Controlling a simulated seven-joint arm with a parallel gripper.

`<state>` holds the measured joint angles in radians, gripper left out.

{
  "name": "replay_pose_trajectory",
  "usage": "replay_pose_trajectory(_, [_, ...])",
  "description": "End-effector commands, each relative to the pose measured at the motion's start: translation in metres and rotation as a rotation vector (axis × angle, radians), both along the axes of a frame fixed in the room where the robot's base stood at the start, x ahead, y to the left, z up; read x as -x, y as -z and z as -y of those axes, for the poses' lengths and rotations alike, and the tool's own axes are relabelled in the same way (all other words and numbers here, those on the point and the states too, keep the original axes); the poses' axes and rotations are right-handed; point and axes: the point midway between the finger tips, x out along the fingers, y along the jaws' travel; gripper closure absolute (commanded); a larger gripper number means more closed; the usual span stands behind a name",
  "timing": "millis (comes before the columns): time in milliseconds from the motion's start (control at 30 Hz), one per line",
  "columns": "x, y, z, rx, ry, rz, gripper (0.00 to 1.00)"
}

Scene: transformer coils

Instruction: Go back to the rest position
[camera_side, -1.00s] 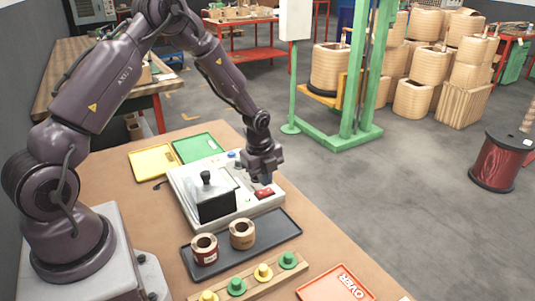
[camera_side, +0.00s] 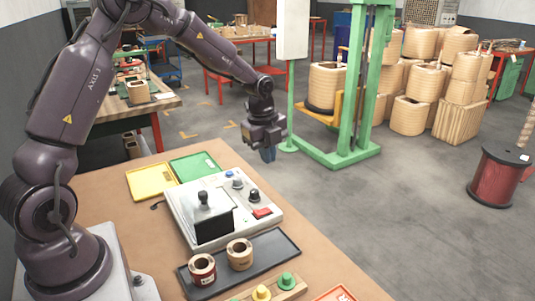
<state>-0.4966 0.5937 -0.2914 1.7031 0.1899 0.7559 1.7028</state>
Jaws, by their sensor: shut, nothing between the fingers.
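My gripper (camera_side: 268,155) hangs in the air, pointing down, beyond the far right side of the table as seen in the side view. Its fingers are together with nothing between them. It is clear of the test device (camera_side: 224,207), a pale box with a dark cover and black handle, knobs and a red switch (camera_side: 262,213). Nothing touches the gripper.
Two coils, one red-labelled (camera_side: 202,269) and one tan (camera_side: 239,253), stand on a dark tray (camera_side: 281,250). A yellow tray (camera_side: 152,181) and a green tray (camera_side: 195,167) lie behind the device. A green stand (camera_side: 350,150) rises from the floor behind.

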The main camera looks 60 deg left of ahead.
Motion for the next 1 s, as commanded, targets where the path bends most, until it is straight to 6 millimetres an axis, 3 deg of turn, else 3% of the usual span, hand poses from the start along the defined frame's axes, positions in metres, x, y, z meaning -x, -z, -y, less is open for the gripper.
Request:
replay_pose_trajectory(167, [0.0,0.0,0.0,0.009,-0.075,-0.003,1.0])
replay_pose_trajectory(267, [0.007,0.005,0.003,0.035,-0.224,-0.028,1.0])
replay_pose_trajectory(367, [0.026,0.008,0.006,0.056,-0.438,-0.076,1.0])
replay_pose_trajectory(467, [0.048,-0.007,0.013,0.055,-0.663,-0.091,1.0])
replay_pose_trajectory(700, [0.109,-0.069,0.045,0.061,-1.178,-0.019,1.0])
replay_pose_trajectory(1000, [0.192,-0.128,0.086,0.225,-1.583,0.137,1.0])
